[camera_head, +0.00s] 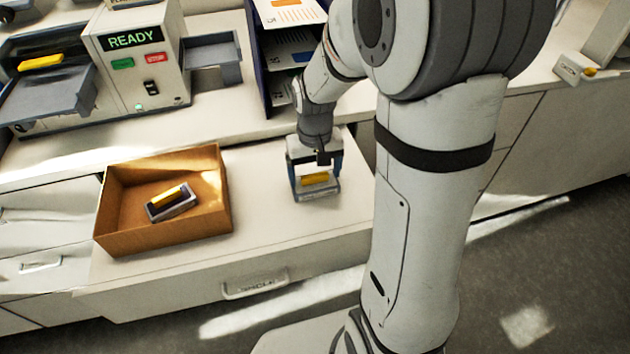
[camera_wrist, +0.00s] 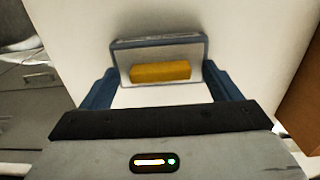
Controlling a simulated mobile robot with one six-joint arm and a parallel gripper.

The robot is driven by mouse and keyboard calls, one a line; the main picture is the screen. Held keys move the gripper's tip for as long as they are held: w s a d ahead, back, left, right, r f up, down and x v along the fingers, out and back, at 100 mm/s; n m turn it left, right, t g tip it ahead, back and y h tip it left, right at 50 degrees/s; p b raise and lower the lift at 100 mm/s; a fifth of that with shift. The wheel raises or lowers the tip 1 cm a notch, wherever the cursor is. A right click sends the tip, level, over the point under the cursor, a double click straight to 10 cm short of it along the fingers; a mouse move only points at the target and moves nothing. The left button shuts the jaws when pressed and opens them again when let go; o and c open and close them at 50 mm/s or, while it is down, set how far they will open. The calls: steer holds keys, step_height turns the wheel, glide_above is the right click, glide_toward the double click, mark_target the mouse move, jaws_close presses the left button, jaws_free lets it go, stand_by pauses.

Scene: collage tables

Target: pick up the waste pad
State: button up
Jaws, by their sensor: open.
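A grey pad with a dark blue edge and a yellow block on its face, which I take as the waste pad (camera_head: 300,197), lies on the white counter directly below my gripper (camera_head: 316,174). It also shows in the wrist view (camera_wrist: 196,54), with its yellow block toward me. My gripper points down, its blue fingers apart, one on each side of the pad's near part. I cannot tell whether the fingers touch it. A similar grey pad with a yellow strip (camera_head: 172,204) lies tilted in the brown open box.
The brown box (camera_head: 118,238) stands left of my gripper on the counter; its wall shows at right in the wrist view (camera_wrist: 304,105). Behind are a machine with a READY display (camera_head: 133,40) and a dark rack of cards (camera_head: 262,85). A drawer front with a handle (camera_head: 255,287) lies below.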

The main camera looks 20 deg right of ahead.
mark_target(315, 175)
steer(key=shift+c, duration=0.3)
steer(key=c, duration=1)
steer(key=shift+c, duration=0.2)
step_height(315, 175, up, 10)
steer(key=shift+a+b, duration=0.15)
steer(key=shift+b, duration=0.3)
